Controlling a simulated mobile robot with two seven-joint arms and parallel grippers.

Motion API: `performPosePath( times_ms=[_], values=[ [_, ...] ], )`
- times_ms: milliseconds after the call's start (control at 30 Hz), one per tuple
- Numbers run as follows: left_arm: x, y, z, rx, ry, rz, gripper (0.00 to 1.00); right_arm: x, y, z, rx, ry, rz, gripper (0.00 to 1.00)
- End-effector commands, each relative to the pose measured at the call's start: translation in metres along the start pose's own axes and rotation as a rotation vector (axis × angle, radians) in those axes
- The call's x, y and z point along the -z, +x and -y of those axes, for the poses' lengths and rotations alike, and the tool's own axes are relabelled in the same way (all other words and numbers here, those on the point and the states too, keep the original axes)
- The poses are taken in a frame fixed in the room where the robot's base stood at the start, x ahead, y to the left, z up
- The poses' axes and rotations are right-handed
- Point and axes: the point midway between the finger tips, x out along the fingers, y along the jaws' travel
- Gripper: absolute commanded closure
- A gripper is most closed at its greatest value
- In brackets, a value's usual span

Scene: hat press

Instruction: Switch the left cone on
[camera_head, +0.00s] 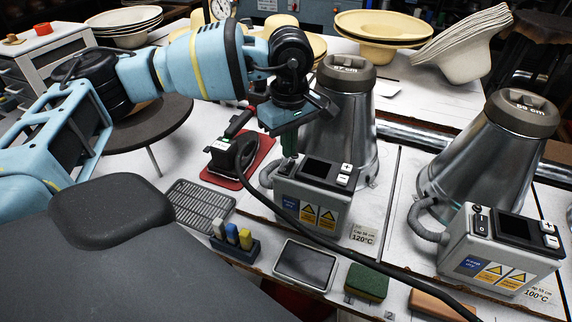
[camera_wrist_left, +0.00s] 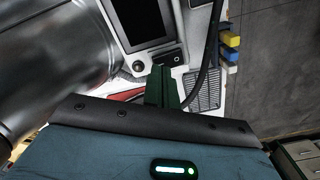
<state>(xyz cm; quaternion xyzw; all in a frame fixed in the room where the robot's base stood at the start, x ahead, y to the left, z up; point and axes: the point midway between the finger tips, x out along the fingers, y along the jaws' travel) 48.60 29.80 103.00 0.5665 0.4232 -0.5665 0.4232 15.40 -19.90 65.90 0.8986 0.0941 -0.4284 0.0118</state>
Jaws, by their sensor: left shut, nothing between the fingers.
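The left cone (camera_head: 340,125) is a shiny metal cone with a dark cap marked 57 cm. Its grey control box (camera_head: 309,198) stands in front of it, with a dark screen (camera_head: 317,168) and plus and minus buttons (camera_head: 345,173). My left gripper (camera_head: 289,150) points down at the box's upper left corner and hides the switch there in the head view. In the left wrist view the green fingers (camera_wrist_left: 163,88) are together and empty. Their tips are close to the black rocker switch (camera_wrist_left: 168,58), beside a round black knob (camera_wrist_left: 139,67); contact cannot be told. My right gripper is out of view.
The right cone (camera_head: 494,150) has its own control box (camera_head: 500,248). A black cable (camera_head: 300,230) curves past the left box. An iron (camera_head: 231,160) rests on a red mat (camera_head: 262,148). A tablet-like panel (camera_head: 305,265) and a green sponge (camera_head: 367,283) lie in front.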

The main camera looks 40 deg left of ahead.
Motion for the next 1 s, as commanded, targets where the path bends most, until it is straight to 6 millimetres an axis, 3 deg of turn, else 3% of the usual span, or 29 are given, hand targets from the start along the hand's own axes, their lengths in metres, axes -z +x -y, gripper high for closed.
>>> performPosePath(
  times_ms=[1000],
  values=[
    [0.0001, 0.0055, 0.0, 0.001, 0.0, 0.0, 1.0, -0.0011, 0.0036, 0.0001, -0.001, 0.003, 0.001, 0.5]
  ],
)
